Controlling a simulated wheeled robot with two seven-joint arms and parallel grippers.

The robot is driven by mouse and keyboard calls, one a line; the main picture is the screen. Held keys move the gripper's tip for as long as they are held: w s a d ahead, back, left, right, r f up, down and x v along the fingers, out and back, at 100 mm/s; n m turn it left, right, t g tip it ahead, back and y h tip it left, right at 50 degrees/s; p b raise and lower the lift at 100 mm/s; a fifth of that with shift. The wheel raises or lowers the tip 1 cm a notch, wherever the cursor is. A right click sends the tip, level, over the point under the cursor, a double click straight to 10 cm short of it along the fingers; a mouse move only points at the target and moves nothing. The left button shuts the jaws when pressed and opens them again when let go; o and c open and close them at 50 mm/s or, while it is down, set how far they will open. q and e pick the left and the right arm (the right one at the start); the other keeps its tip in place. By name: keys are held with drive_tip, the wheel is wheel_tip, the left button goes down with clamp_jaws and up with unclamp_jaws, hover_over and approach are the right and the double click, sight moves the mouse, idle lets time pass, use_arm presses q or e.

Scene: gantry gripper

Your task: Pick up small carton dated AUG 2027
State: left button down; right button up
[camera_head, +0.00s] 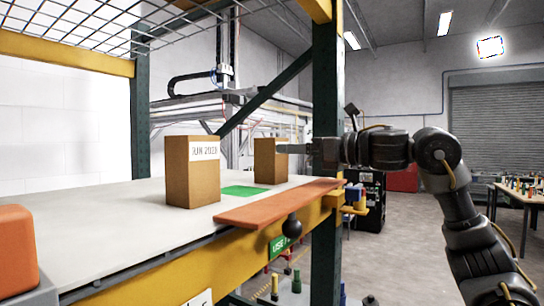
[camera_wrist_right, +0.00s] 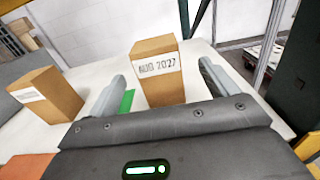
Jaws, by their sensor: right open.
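The small brown carton (camera_head: 265,163) stands upright on the pale shelf, and its label is out of sight in the head view. In the right wrist view, the same carton (camera_wrist_right: 160,88) shows a white label reading AUG 2027. My right gripper (camera_head: 288,148) reaches in from the right at the carton's upper part. In the right wrist view, my right gripper (camera_wrist_right: 163,72) is open, with one finger to each side of the carton and gaps visible. My left gripper is not in view.
Another brown carton (camera_head: 190,172), labelled JUN with an unclear year, stands nearer on the shelf (camera_head: 90,220). A green patch (camera_head: 243,190) lies between the cartons. An orange board (camera_head: 270,206) lies along the front edge. A green post (camera_head: 326,120) rises beside my right gripper.

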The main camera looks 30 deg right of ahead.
sight(272, 147)
drive_tip(key=shift+x, duration=0.9)
drive_tip(key=shift+w+a, duration=0.1)
drive_tip(key=shift+w, duration=0.2)
drive_tip(key=shift+a, duration=0.15)
drive_tip(key=w+p, duration=0.1)
drive_tip(key=w+a+r+p, duration=0.1)
drive_tip(key=p, duration=0.1)
drive_tip(key=shift+a, duration=0.3)
drive_tip(key=shift+w+a+f+p, duration=0.15)
drive_tip(key=shift+w+a+p, duration=0.1)
drive_tip(key=shift+w, duration=0.2)
drive_tip(key=shift+w+a+f+p, duration=0.15)
drive_tip(key=shift+w+a+p, duration=0.1)
drive_tip(key=shift+w, duration=0.2)
drive_tip(key=shift+w+a+f, duration=0.1)
drive_tip(key=shift+w, duration=0.05)
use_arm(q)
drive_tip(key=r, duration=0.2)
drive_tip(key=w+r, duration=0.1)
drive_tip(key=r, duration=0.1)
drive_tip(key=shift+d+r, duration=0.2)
